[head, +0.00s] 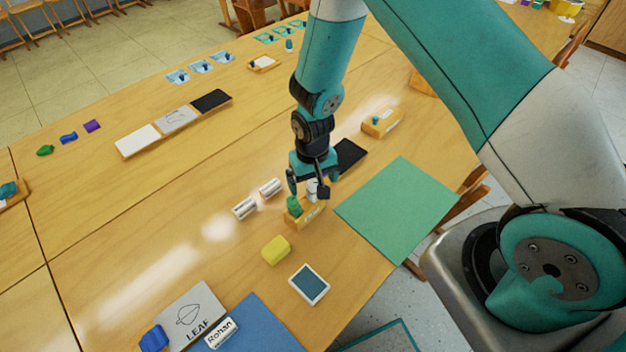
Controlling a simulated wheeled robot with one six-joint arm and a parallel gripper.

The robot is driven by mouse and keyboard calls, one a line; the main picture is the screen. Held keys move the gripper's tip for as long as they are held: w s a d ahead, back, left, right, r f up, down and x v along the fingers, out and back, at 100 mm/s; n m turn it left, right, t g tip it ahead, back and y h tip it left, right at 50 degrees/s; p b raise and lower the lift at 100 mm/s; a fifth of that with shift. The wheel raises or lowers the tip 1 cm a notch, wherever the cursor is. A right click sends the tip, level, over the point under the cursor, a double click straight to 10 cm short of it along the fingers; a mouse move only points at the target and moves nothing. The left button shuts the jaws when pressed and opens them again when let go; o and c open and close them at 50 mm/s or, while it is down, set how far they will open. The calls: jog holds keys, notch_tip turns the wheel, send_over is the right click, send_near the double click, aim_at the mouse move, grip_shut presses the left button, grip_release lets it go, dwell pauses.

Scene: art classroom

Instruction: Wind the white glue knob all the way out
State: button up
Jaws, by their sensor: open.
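A small wooden block (311,214) with a white label lies on the table under my gripper. A green knob (294,206) stands at its left end. A white knob (312,187) stands to the right of the green one, partly hidden by my gripper. My gripper (308,191) points down with its two fingers apart, one on each side of the white knob in this view. I cannot tell whether either finger touches it.
A yellow block (276,250) and a small dark-faced tablet (309,285) lie in front. A green sheet (398,209) lies to the right, and a black panel (349,156) behind.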

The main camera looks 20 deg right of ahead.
dwell(0.3)
jog(key=n, duration=1.1)
jog(key=shift+s+d, duration=0.3)
jog(key=shift+s, duration=0.3)
jog(key=shift+s+d, duration=0.25)
jog(key=shift+s, duration=0.35)
dwell(0.3)
grip_shut()
dwell(1.5)
grip_release()
dwell(0.4)
